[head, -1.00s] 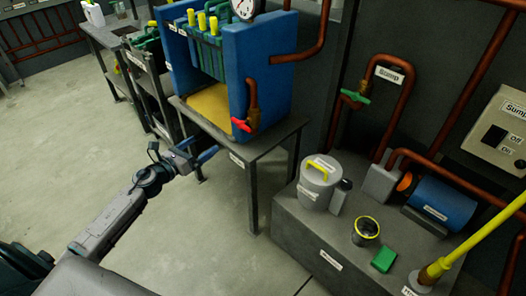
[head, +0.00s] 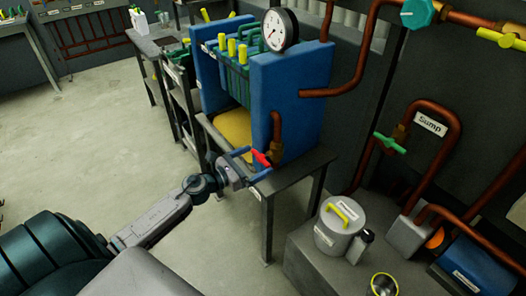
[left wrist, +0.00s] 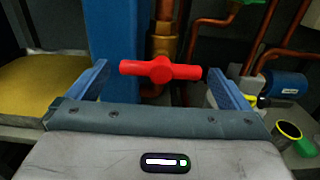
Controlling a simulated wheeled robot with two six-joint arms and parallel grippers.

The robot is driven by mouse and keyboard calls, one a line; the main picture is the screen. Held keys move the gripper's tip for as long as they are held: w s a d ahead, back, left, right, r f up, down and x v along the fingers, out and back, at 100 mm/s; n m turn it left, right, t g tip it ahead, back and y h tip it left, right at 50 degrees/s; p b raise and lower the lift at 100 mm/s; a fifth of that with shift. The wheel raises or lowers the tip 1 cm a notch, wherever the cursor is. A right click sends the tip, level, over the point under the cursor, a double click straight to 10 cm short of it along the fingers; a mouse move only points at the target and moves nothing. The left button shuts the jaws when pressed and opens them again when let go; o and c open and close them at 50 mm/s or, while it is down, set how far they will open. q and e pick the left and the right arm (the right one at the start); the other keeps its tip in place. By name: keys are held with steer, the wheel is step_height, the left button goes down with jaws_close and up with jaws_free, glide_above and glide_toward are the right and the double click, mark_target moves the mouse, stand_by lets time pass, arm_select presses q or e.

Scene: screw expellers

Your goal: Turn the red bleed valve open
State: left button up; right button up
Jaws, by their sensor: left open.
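The red bleed valve (head: 261,158) is a small red handle on a copper pipe at the front of the blue press (head: 292,88). In the left wrist view the red valve handle (left wrist: 160,70) lies level, with its two arms pointing left and right. My left gripper (head: 250,164) is open at the handle. In the left wrist view its blue fingers (left wrist: 160,84) stand on either side of the handle, with gaps at both ends. Whether the handle lies fully between the fingertips in depth I cannot tell. My right gripper is not in view.
The press stands on a grey table (head: 286,173). A copper pipe (head: 277,128) runs down to the valve. A round gauge (head: 280,29) sits on top. A lidded grey pot (head: 340,226) and a green-handled sump valve (head: 390,143) are to the right. The floor at left is clear.

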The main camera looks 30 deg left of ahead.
arm_select(q)
steer(key=shift+w+d, duration=0.15)
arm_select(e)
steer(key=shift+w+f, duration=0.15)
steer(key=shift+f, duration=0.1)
arm_select(q)
steer(key=shift+r, duration=0.1)
steer(key=c, duration=0.9)
